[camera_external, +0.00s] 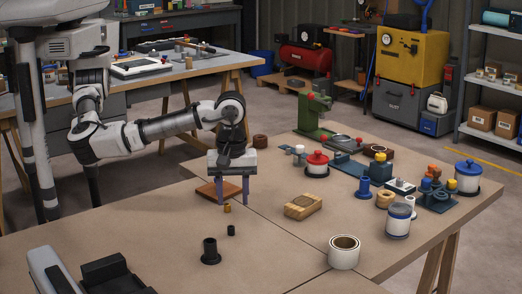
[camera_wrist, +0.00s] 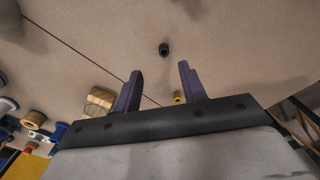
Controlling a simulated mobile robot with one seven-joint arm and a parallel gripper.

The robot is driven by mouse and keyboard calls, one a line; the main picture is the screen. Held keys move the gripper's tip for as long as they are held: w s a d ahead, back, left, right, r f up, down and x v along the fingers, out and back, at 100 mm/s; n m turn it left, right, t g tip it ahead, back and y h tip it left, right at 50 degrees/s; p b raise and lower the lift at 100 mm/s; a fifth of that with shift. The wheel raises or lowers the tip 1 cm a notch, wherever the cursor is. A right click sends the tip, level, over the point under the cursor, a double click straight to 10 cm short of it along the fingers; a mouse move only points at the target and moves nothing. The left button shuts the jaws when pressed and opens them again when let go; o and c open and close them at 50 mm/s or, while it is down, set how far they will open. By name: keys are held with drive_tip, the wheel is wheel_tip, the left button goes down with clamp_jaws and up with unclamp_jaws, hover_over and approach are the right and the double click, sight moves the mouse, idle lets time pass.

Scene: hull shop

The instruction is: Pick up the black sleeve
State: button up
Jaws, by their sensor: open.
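A small black sleeve (camera_external: 231,230) stands on the near table, and it shows in the wrist view (camera_wrist: 164,50) as a dark round piece beyond the fingertips. A larger black flanged piece (camera_external: 210,250) stands apart from it, nearer the outside camera. My gripper (camera_external: 234,203) points down over the table, open with nothing between its fingers; its two purple fingers also show in the wrist view (camera_wrist: 160,68). A small brass cylinder (camera_external: 227,208) is close to the fingertips, and in the wrist view (camera_wrist: 178,97) it appears by one finger. I cannot tell the fingertips' exact height.
A wooden block (camera_external: 303,206) and a white roll (camera_external: 344,252) stand to the right. A brown square plate (camera_external: 216,190) lies behind my gripper. Several pots and fittings, including a red-lidded pot (camera_external: 315,163), crowd the table's far right. The table around the sleeve is mostly clear.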

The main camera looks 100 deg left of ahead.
sight(231, 227)
wheel_tip(231, 227, down, 3)
drive_tip(key=shift+r, duration=0.1)
drive_tip(key=f, duration=0.1)
drive_tip(key=f+p, duration=0.2)
drive_tip(key=f, duration=0.1)
drive_tip(key=shift+s, duration=0.35)
drive_tip(key=shift+f, duration=0.75)
clamp_jaws()
